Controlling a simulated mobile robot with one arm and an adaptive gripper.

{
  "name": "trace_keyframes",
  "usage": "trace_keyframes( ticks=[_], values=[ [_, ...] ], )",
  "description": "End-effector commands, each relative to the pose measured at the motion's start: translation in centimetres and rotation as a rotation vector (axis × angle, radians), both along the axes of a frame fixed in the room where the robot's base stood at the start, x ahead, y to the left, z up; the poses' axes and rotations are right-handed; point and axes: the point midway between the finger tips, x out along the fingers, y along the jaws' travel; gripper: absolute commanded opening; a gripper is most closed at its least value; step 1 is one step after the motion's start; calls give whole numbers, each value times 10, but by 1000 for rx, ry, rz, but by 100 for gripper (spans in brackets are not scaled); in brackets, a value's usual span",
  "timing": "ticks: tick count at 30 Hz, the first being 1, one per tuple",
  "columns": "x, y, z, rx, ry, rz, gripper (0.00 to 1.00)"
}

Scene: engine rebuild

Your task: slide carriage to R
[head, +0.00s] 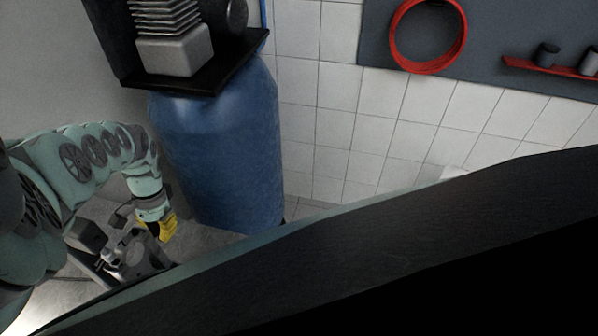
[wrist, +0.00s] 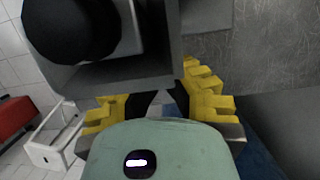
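A grey block with a black round part (wrist: 70,28) on it fills the upper left of the wrist view. I cannot tell whether this is the carriage, and no R mark is readable. My gripper (wrist: 158,92) has yellow stepped fingers, set apart on either side of dark parts. The block's lower edge hides part of the fingers, so I cannot tell whether they touch or hold it. In the head view my gripper (head: 163,229) is low at the left, beside a grey metal machine (head: 135,258). My arm and a dark foreground edge partly cover that machine.
A large blue cylinder (head: 222,155) stands just right of my arm, below a black shelf (head: 190,80) with a finned metal part (head: 172,45). A red ring (head: 397,40) hangs on a dark wall panel. A white stool-like frame (wrist: 48,150) is at the wrist view's left.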

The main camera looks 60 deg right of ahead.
Motion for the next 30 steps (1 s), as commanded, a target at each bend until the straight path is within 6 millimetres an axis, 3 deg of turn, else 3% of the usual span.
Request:
trace_keyframes(
  ticks=[19,30],
  values=[
    [-4,13,1,2,1,3,0],
    [-18,55,3,5,1,3,0]
  ],
)
